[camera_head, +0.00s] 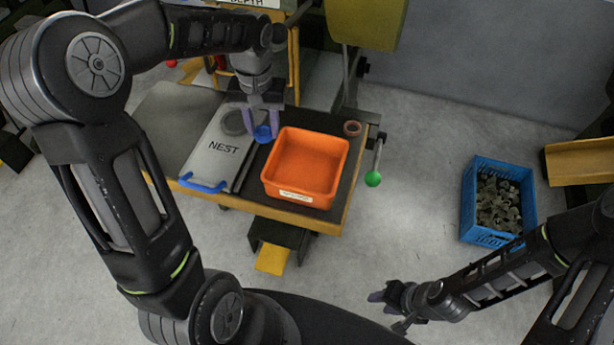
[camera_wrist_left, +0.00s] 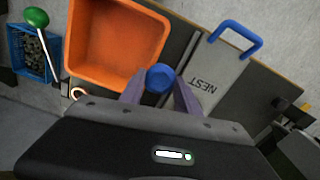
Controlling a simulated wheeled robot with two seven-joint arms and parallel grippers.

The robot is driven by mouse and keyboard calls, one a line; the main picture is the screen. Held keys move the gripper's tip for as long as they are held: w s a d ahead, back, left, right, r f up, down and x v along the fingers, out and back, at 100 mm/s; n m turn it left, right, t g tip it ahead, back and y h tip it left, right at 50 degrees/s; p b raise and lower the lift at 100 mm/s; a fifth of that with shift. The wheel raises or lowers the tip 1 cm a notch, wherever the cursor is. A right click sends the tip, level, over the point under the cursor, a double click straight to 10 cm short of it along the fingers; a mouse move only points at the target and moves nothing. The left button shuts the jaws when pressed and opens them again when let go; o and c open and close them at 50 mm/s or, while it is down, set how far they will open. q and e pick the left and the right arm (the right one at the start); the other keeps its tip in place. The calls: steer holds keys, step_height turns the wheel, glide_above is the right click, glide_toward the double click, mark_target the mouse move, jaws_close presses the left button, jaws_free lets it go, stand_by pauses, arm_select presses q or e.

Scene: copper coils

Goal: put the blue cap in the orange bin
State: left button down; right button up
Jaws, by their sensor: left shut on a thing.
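The blue cap (camera_head: 263,134) is between the fingertips of my left gripper (camera_head: 262,128), which is shut on it. In the left wrist view the cap (camera_wrist_left: 160,78) shows round between the two purple fingers of my left gripper (camera_wrist_left: 160,92). The orange bin (camera_head: 306,166) stands on the dark tabletop just right of the cap; it also shows in the left wrist view (camera_wrist_left: 117,40), and looks empty. My right gripper (camera_head: 388,297) is low at the right, away from the table, and I cannot tell how its jaws stand.
A grey NEST plate (camera_head: 216,160) with a blue handle (camera_head: 202,185) lies left of the bin. A copper-coloured ring (camera_head: 352,128) sits at the table's right end, near a green-knobbed lever (camera_head: 373,178). A blue crate (camera_head: 499,201) of metal parts is on the floor.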

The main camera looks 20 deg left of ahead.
arm_select(q)
steer(key=w+d+m, duration=0.3)
steer(key=w+d, duration=0.3)
steer(key=d, duration=0.6)
steer(key=shift+w, duration=0.15)
steer(key=shift+f, duration=0.1)
